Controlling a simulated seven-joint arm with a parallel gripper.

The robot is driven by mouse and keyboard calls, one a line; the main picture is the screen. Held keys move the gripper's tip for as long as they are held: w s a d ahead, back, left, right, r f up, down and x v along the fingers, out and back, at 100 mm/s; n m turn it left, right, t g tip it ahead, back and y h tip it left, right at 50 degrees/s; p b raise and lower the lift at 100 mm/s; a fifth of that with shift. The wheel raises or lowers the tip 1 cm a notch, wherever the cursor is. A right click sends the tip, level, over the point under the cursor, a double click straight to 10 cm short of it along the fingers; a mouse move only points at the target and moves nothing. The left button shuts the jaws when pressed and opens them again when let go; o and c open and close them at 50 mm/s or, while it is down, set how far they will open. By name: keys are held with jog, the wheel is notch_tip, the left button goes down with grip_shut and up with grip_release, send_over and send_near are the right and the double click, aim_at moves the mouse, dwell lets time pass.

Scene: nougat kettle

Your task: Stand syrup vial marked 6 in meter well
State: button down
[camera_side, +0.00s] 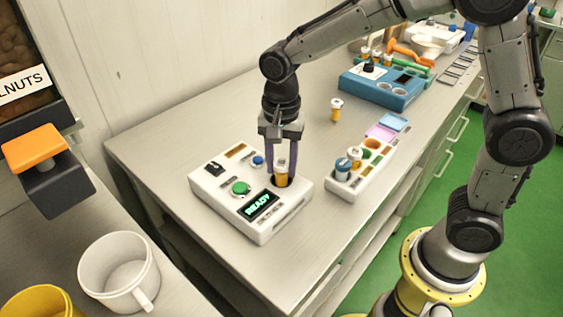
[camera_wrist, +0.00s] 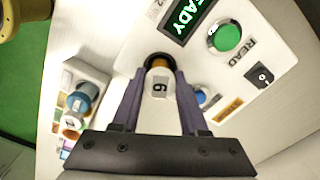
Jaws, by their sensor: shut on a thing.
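The syrup vial marked 6 (camera_wrist: 159,84) shows its white cap with the number in the wrist view, and its amber body (camera_side: 281,172) shows in the side view. My gripper (camera_side: 283,168) is shut on this vial, with a finger on each side of the cap. The white meter (camera_side: 225,204) has a lit display reading READY and a green button. The vial stands upright at the dark round meter well (camera_wrist: 158,60), its lower end at or in the opening. I cannot tell whether its bottom rests on the well floor.
A white rack (camera_side: 345,190) with blue-capped and white-capped vials stands right of the meter. Another amber vial (camera_side: 336,110) stands alone behind. A blue device (camera_side: 382,88) sits farther back. A white mug (camera_side: 118,272) is on the nearer left counter.

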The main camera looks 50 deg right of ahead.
aim_at(282, 162)
jog(key=shift+f, duration=0.55)
jog(key=c, duration=0.7)
grip_release()
jog(key=shift+r, duration=5.5)
